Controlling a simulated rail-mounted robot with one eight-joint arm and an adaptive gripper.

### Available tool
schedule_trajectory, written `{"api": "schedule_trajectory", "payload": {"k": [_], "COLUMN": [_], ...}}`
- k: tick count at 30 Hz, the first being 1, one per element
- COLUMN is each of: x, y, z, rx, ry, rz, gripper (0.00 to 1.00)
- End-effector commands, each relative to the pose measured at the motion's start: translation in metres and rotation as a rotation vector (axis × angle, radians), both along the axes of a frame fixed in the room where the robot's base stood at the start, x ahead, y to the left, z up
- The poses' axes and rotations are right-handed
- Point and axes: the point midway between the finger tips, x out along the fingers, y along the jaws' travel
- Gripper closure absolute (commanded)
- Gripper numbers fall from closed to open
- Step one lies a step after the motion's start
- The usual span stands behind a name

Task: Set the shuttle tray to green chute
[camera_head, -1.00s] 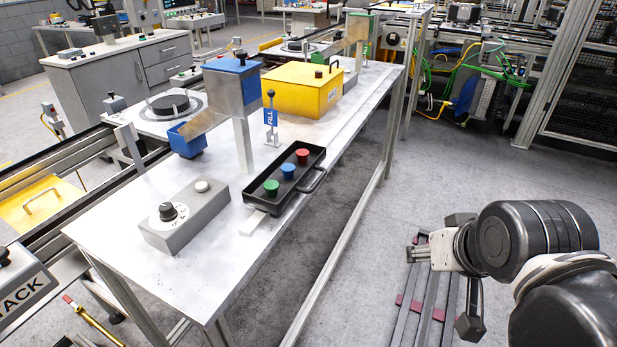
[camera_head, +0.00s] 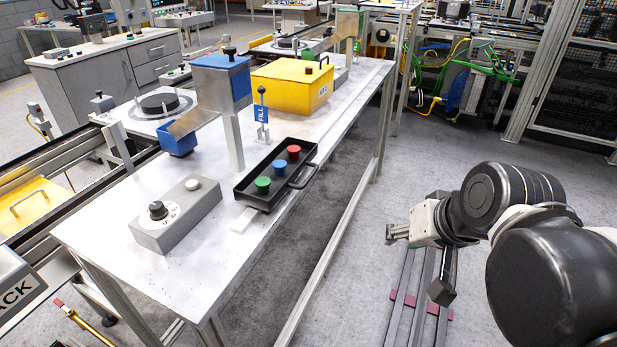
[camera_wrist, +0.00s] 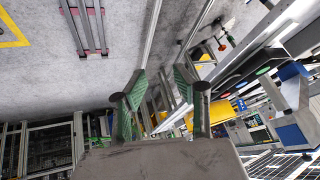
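The black shuttle tray (camera_head: 245,190) lies on the white table near its right edge, with a looped handle (camera_head: 301,176) on its right side. It carries a green button (camera_head: 262,185), a blue button (camera_head: 279,167) and a red button (camera_head: 293,152). The blue chute (camera_head: 222,77) stands nearer, behind the tray. My gripper (camera_head: 391,233) is off the table's right side, apart from the tray. In the wrist view its fingers (camera_wrist: 162,76) are spread, with nothing between them.
A grey box with a knob (camera_head: 174,215) sits at the table's near end. A blue FILL lever (camera_head: 261,113) and a yellow bin (camera_head: 288,92) stand beyond the tray. Grey rails (camera_head: 412,300) lie on the floor below my arm. Floor between table and arm is clear.

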Motion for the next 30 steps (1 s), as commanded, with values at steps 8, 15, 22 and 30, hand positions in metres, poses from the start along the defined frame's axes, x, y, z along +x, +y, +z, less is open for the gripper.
{"api": "schedule_trajectory", "payload": {"k": [8,15,22,30], "x": [0.050,0.093,0.134,0.174], "y": [0.028,0.046,0.052,0.046], "z": [-0.010,-0.015,-0.018,-0.021], "rx": [0.290,0.538,0.776,1.037], "ry": [0.074,0.116,0.135,0.132], "rz": [-0.038,-0.044,-0.029,0.015], "gripper": [0.72,0.72,0.72,0.72]}}
